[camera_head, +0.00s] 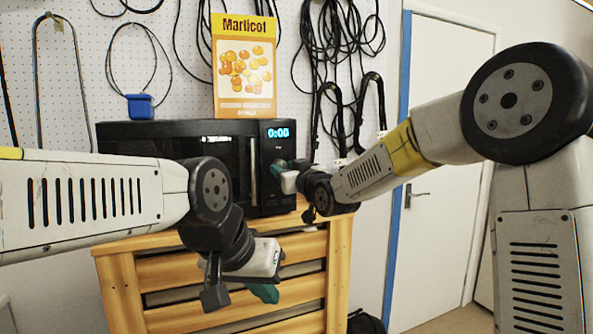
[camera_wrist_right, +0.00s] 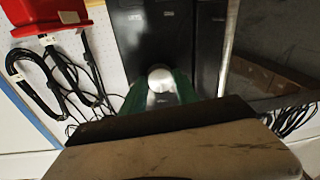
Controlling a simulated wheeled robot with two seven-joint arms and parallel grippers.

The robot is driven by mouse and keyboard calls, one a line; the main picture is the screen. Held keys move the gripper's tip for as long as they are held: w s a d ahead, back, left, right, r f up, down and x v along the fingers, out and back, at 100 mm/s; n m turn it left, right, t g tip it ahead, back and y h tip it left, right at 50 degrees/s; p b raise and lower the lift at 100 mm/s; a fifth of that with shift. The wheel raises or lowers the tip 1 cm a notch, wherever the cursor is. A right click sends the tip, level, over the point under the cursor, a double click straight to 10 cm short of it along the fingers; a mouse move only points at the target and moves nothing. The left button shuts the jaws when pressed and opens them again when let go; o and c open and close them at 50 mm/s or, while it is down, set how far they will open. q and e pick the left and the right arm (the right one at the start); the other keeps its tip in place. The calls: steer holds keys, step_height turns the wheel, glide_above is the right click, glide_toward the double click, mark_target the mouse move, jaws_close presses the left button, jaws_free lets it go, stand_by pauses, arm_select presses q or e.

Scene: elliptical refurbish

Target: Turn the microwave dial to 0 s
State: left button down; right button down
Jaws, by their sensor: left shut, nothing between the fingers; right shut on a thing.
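The black microwave (camera_head: 180,138) stands on a wooden cabinet. Its lit display (camera_head: 278,132) appears to read 0:06, though the last digit is hard to make out. My right gripper (camera_head: 279,168) is at the control panel, below the display. In the right wrist view, its green fingers close around the silver round dial (camera_wrist_right: 160,77). The dial is hidden in the head view by the gripper. My left gripper (camera_head: 265,293) is shut and empty, in front of the cabinet and below the microwave.
A yellow Marticot box (camera_head: 243,65) and a small blue container (camera_head: 140,106) sit on top of the microwave. The slatted wooden cabinet (camera_head: 340,262) is below. Cables hang on the pegboard (camera_head: 85,60) behind. A white door (camera_head: 447,130) is at the right.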

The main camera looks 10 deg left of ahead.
steer(key=shift+f+n, duration=0.1)
steer(key=shift+n, duration=0.5)
steer(key=c, duration=0.9)
jaws_free()
steer(key=v, duration=0.7)
steer(key=shift+s+d, duration=0.3)
steer(key=shift+d, duration=0.1)
